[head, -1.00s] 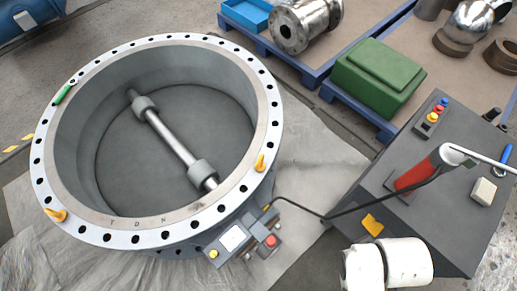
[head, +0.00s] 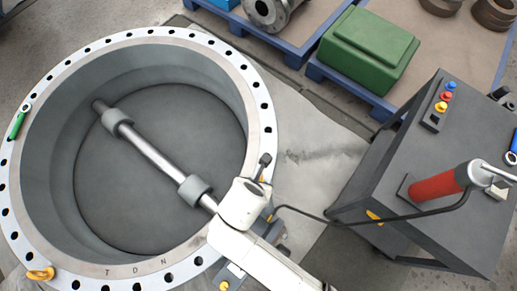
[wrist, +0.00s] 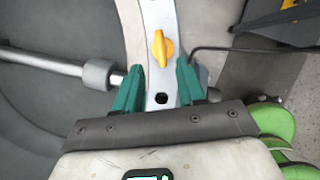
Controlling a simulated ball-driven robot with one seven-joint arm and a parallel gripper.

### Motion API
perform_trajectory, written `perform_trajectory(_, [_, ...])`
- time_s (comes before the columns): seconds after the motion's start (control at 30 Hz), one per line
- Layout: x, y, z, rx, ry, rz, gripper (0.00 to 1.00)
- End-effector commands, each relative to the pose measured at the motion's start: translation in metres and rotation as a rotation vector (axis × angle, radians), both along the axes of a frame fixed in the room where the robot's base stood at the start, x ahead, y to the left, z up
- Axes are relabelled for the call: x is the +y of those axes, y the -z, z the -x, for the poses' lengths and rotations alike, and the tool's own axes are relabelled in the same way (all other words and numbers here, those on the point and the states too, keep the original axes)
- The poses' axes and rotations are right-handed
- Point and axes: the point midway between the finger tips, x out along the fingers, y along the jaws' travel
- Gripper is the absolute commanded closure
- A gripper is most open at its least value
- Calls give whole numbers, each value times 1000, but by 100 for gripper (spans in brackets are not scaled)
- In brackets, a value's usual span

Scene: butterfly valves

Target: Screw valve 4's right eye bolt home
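Valve 4 is a large round body with a pale drilled flange (head: 67,73), open at the top. The right eye bolt (wrist: 160,47) is yellow and stands on the flange in the wrist view. In the head view my white arm almost wholly hides it. My gripper (wrist: 160,66) is open, its two teal fingers apart over the flange. The eye bolt lies just beyond the fingertips, in line with the gap between them, and nothing is gripped. I cannot tell whether the bolt is fully seated. The left eye bolt (head: 40,273) is yellow and sits on the flange at lower left.
A green-handled tool (head: 18,122) lies on the flange's left side. A dark cabinet (head: 400,175) with buttons and a red cylinder (head: 437,186) stands at right. A dark hose (head: 330,217) runs from it to the valve. A green box (head: 367,52) stands on a blue pallet behind.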

Motion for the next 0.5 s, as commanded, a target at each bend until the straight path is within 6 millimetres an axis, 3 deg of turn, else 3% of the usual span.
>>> perform_trajectory(0.3, [-7,54,-22,1,7,0,60])
perform_trajectory(0.5, [-10,79,-31,1,6,-1,60])
